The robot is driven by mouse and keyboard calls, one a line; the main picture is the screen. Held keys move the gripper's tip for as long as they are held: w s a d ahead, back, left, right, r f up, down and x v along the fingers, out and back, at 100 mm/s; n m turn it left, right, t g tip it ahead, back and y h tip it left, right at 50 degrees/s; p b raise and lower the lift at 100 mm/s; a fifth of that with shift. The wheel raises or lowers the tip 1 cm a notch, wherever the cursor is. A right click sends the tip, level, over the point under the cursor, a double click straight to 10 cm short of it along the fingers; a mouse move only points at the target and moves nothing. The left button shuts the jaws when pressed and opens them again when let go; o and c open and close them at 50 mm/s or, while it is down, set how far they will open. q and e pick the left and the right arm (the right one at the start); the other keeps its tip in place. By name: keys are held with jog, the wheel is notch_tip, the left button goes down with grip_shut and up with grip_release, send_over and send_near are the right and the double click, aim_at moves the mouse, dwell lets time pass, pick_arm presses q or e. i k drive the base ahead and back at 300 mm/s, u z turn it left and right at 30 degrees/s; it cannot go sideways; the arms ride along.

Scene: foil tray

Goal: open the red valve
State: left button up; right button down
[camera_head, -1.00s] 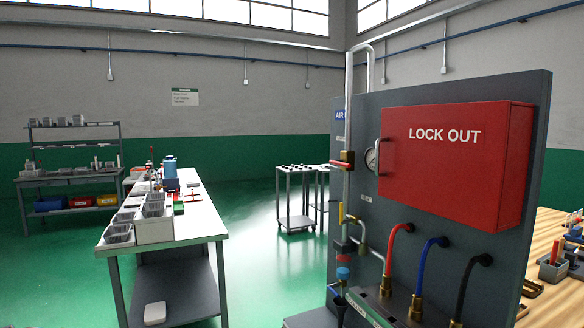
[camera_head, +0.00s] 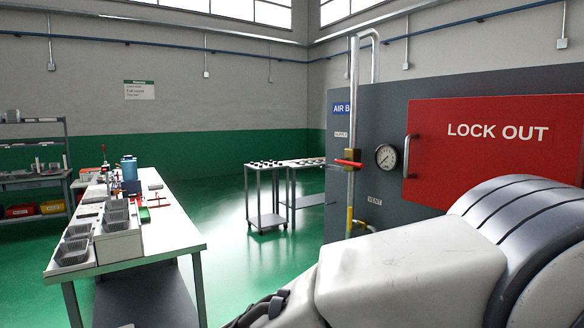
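The red valve handle (camera_head: 347,163) sits on a brass valve body (camera_head: 352,156) on the vertical metal supply pipe, left of the pressure gauge. The handle lies about level, across the pipe, pointing left. A label reading SUPPLY is beside the pipe above it. My arm, white and grey, fills the lower right of the head view, in front of the panel. Neither gripper shows. The arm hides the lower panel, including the hoses and fittings.
A red LOCK OUT box (camera_head: 490,150) with a handle juts from the grey panel (camera_head: 450,88). A pressure gauge (camera_head: 386,157) is right of the pipe. A yellow handle (camera_head: 349,221) is below. A white workbench (camera_head: 165,232) with trays stands left; a cart (camera_head: 268,222) stands behind. Green floor lies between.

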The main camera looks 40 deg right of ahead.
aim_at(346, 162)
jog(key=u, duration=0.05)
jog(key=i, duration=0.65)
jog(key=z, duration=0.75)
jog(key=i, duration=0.7)
jog(key=z, duration=0.8)
